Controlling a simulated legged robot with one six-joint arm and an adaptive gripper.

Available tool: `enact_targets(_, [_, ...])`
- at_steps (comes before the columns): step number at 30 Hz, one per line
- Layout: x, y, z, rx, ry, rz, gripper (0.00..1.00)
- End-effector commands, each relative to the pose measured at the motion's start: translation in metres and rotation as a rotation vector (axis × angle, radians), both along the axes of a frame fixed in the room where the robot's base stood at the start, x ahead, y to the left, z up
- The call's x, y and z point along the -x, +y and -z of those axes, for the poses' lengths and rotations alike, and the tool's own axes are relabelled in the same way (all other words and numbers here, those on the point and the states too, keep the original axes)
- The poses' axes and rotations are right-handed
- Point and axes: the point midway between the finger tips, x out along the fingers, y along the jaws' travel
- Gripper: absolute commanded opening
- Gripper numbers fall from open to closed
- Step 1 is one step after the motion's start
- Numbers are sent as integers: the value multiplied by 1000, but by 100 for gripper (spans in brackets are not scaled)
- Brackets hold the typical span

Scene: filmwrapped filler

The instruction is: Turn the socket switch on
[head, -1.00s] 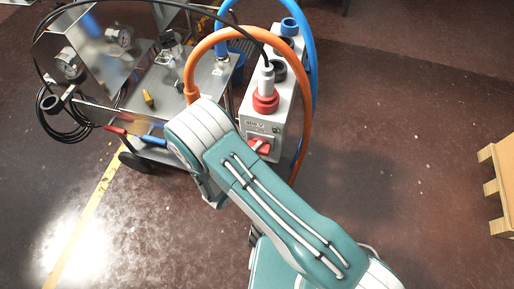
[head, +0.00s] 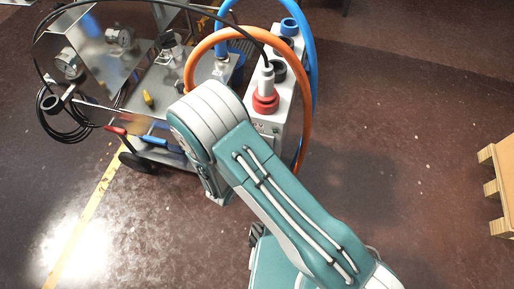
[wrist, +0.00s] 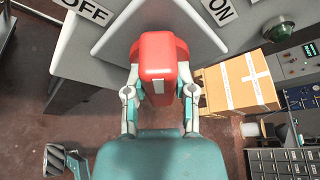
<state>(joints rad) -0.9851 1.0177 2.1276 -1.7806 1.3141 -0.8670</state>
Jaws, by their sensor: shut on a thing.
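The red switch knob (wrist: 158,55) fills the upper middle of the wrist view, on a light grey plate (wrist: 100,40). An "OFF" label (wrist: 88,10) is at its upper left and an "ON" label (wrist: 218,10) at its upper right. The knob's white mark faces my camera, roughly midway between the labels. My gripper (wrist: 159,80) is shut on the knob, one finger on each side. In the head view the grey socket box (head: 291,120) stands behind my arm, which hides the knob and my gripper. A red plug (head: 265,101) sits in the box.
An orange hose (head: 305,110) and a blue hose (head: 314,70) loop around the box. A metal cart (head: 150,128) with gauges stands to the left. A wooden pallet (head: 497,190) is at the right edge. The floor between is clear.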

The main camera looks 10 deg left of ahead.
Motion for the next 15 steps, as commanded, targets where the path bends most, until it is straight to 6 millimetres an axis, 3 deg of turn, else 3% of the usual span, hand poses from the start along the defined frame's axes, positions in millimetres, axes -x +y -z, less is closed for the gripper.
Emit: enact_targets(15, [1, -2, 3, -476, -25, 2, 0])
